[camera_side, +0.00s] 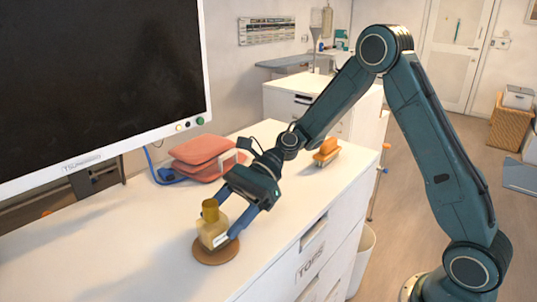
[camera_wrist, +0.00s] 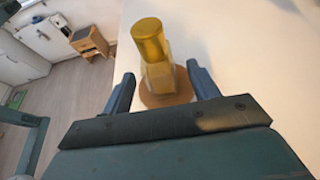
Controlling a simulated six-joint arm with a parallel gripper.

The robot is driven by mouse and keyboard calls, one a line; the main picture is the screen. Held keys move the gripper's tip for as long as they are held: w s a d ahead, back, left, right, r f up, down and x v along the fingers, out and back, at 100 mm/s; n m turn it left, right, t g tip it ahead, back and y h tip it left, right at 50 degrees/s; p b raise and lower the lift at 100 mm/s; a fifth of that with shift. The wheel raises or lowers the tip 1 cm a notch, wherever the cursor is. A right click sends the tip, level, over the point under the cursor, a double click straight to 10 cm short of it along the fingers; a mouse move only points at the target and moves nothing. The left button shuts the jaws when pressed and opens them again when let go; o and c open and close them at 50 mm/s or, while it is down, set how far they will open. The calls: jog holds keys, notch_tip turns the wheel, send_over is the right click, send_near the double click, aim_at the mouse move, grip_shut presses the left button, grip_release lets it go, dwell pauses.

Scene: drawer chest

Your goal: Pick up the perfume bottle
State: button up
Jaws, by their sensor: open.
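The perfume bottle (camera_side: 212,230) is pale yellow with a gold cap and stands on a round brown coaster (camera_side: 213,255) on the white chest top. In the wrist view the perfume bottle (camera_wrist: 156,62) shows its gold cap toward the camera, with the coaster (camera_wrist: 181,92) partly hidden beneath it. My gripper (camera_side: 229,217) is at the bottle, with its blue fingers open. In the wrist view my gripper (camera_wrist: 162,78) has one finger on each side of the bottle, with visible gaps. Whether the fingertips reach past the bottle is hard to tell.
A monitor (camera_side: 110,80) stands at the left. Folded red cloths (camera_side: 200,152) lie behind my gripper, and an orange-topped brush (camera_side: 326,152) lies to the right. The chest's front edge (camera_side: 290,245) is close to the coaster. The chest top left of the bottle is clear.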

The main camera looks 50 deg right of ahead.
aim_at(203, 240)
jog(key=shift+a, duration=0.1)
jog(key=shift+x, duration=2.5)
jog(key=shift+c, duration=0.2)
jog(key=shift+r, duration=0.1)
jog(key=c, duration=1.2)
jog(key=shift+r, duration=0.15)
notch_tip(203, 240, up, 20)
